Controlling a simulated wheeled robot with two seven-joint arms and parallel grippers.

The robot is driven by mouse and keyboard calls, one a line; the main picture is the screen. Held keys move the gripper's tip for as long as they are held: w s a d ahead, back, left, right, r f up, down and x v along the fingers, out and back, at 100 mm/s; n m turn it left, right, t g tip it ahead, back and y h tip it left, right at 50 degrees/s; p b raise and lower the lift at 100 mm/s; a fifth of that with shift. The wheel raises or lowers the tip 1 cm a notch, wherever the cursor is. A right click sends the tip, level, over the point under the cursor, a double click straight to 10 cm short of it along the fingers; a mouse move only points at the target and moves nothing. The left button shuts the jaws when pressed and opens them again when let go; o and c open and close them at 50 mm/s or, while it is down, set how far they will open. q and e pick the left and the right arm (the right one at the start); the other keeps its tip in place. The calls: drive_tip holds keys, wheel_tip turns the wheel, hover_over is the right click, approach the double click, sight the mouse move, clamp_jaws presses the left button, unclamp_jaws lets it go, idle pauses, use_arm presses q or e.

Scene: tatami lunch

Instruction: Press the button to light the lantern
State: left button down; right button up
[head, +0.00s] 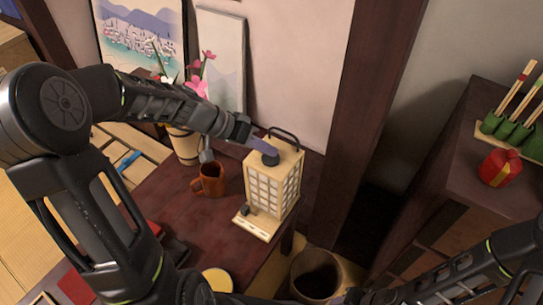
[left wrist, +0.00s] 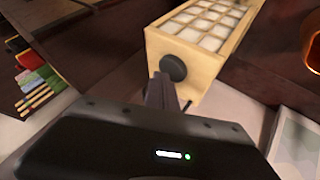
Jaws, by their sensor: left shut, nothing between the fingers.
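The lantern (head: 272,190) is a pale wooden box with white paper-like panes. It stands upright on the dark red table, and its panes show no clear glow. A round black button (head: 270,158) sits on its top beside a dark carrying handle (head: 285,137). My left gripper (head: 262,145) is shut and empty, its tips right at the button; I cannot tell whether they touch. The left wrist view shows the button (left wrist: 173,68) and lantern (left wrist: 205,38) just beyond the fingertips (left wrist: 160,90). My right gripper (head: 348,297) is partly visible at the bottom edge.
An orange-brown mug (head: 209,181) stands left of the lantern, with a flower vase (head: 184,146) behind it. A round bin (head: 316,278) is below the table's right edge. A dark cabinet (head: 455,175) at right bears a red item (head: 500,168). A wooden post (head: 360,110) stands behind.

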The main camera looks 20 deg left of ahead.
sight(267, 158)
use_arm(q)
drive_tip(key=shift+f+b, duration=0.35)
drive_tip(key=shift+b, duration=0.1)
idle(0.5)
drive_tip(key=shift+r, duration=0.1)
drive_tip(key=shift+r+p, duration=0.35)
drive_tip(key=shift+r, duration=0.4)
drive_tip(key=shift+r+p, duration=1.5)
drive_tip(key=shift+r, duration=1.5)
